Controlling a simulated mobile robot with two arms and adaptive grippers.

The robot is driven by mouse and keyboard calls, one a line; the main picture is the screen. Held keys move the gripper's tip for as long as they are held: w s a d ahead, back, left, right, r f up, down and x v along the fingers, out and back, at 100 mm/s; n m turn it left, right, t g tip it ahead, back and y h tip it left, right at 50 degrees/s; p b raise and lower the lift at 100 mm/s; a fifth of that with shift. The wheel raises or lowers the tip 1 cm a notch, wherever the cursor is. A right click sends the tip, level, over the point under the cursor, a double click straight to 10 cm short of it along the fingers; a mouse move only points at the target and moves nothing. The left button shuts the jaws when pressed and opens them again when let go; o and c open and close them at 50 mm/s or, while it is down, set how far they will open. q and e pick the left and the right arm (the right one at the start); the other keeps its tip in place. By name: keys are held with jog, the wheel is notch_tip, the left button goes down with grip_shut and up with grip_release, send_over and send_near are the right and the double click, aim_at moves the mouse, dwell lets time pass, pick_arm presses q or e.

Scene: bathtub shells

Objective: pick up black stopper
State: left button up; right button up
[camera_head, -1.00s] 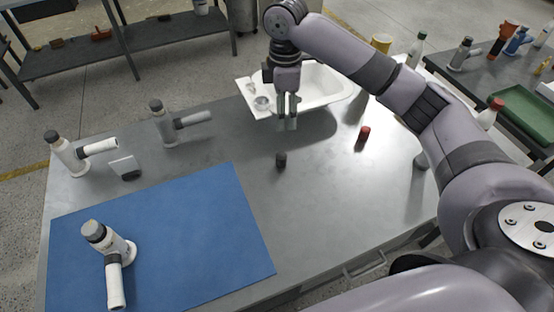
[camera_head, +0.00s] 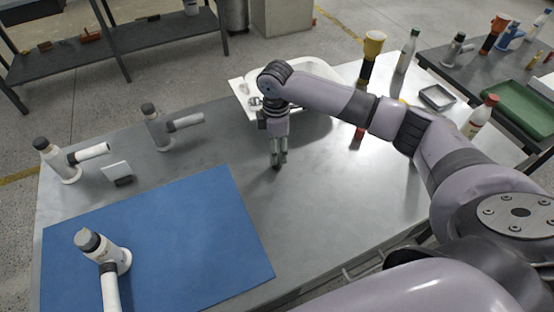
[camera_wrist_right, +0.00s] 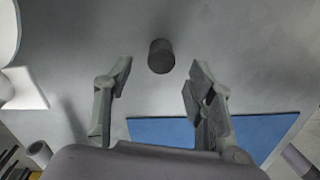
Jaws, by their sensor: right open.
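The black stopper (camera_wrist_right: 161,56) stands on the grey metal table. In the right wrist view it is a dark cylinder ahead of and between the two open fingers, touching neither. My right gripper (camera_wrist_right: 158,82) points down over it; in the head view the gripper (camera_head: 278,161) is low above the table and its fingers largely hide the stopper. My left gripper is not in view.
A white bathtub shell (camera_head: 318,68) lies behind my right arm. A red stopper (camera_head: 359,136) is to the right. White pipe fittings (camera_head: 160,128) and a blue mat (camera_head: 160,235) are to the left. Clear table surrounds the stopper.

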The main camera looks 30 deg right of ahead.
notch_tip(320, 180, down, 5)
jog(key=shift+d+f+p, duration=0.1)
jog(key=shift+p, duration=0.4)
jog(key=shift+s, duration=0.1)
jog(key=c, duration=1.2)
